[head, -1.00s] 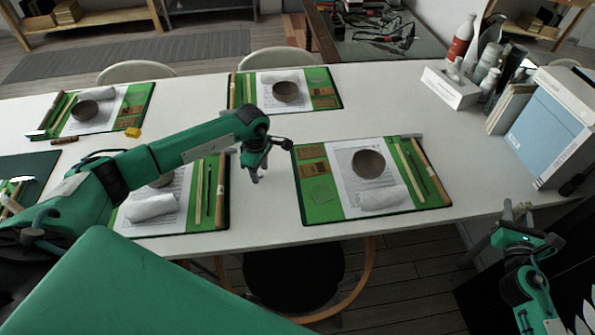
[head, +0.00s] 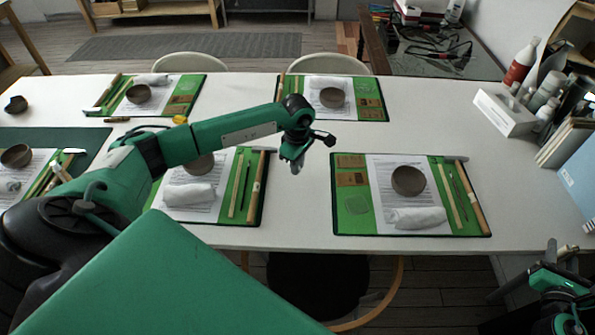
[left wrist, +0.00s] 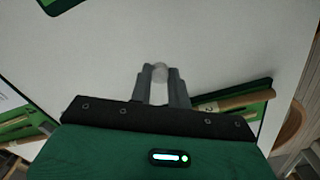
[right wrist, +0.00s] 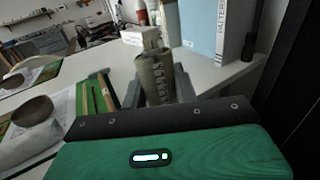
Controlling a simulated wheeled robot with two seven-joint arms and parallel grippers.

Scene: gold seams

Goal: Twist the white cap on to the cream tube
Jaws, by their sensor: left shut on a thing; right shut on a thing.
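My left gripper (head: 295,166) is above the white table between two place mats. In the left wrist view its fingers (left wrist: 161,85) are shut on a small whitish piece, the white cap (left wrist: 160,72). In the head view the cap is too small to make out clearly. My right gripper (head: 562,256) is low at the right edge of the head view, beyond the table's front edge. In the right wrist view it is shut on the cream tube (right wrist: 155,75), which stands up between the fingers and has dark lettering. The cap and the tube are well apart.
Place mats with bowls, cloths and sticks lie on the white table (head: 300,222); the nearest right mat (head: 355,222) is between my grippers. A white tissue box (head: 503,112), bottles and a blue box (head: 580,180) stand at the right. A stool is below the front edge.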

